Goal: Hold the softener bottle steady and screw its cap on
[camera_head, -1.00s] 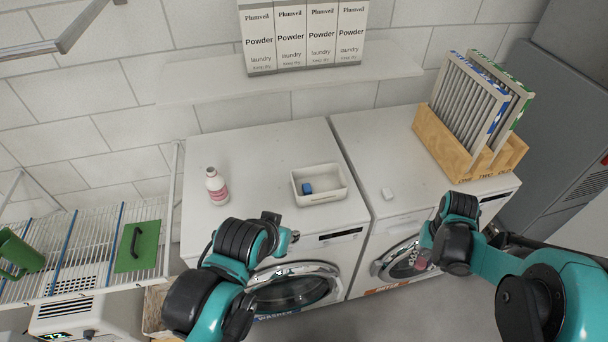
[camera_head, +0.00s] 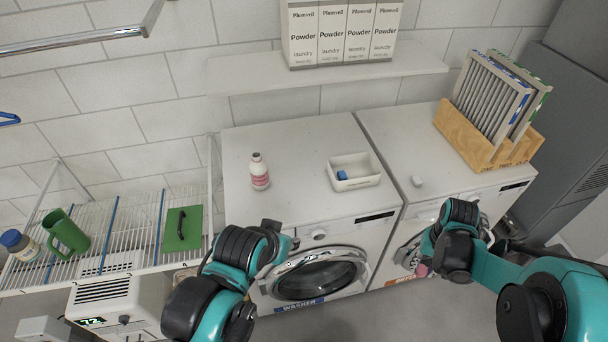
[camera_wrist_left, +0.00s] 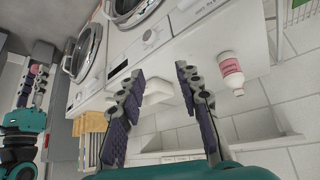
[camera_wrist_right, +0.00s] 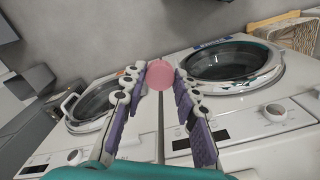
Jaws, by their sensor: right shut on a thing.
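The softener bottle (camera_head: 259,172), white with a pink label, stands upright on the left washer's top. It also shows right of the fingers in the left wrist view (camera_wrist_left: 231,75). My left gripper (camera_head: 290,243) is in front of that washer, apart from the bottle. Its fingers are spread and empty in the left wrist view (camera_wrist_left: 158,88). My right gripper (camera_head: 425,262) is low in front of the right machine, shut on a round pink cap (camera_wrist_right: 159,74). The cap shows at its fingertips, away from the bottle.
A white bin (camera_head: 371,180) with a blue block stands right of the bottle. A small white piece (camera_head: 417,181) and a wooden rack (camera_head: 463,134) with framed panels are on the right machine. Powder boxes (camera_head: 340,35) stand on the wall shelf. A wire rack (camera_head: 140,206) is at left.

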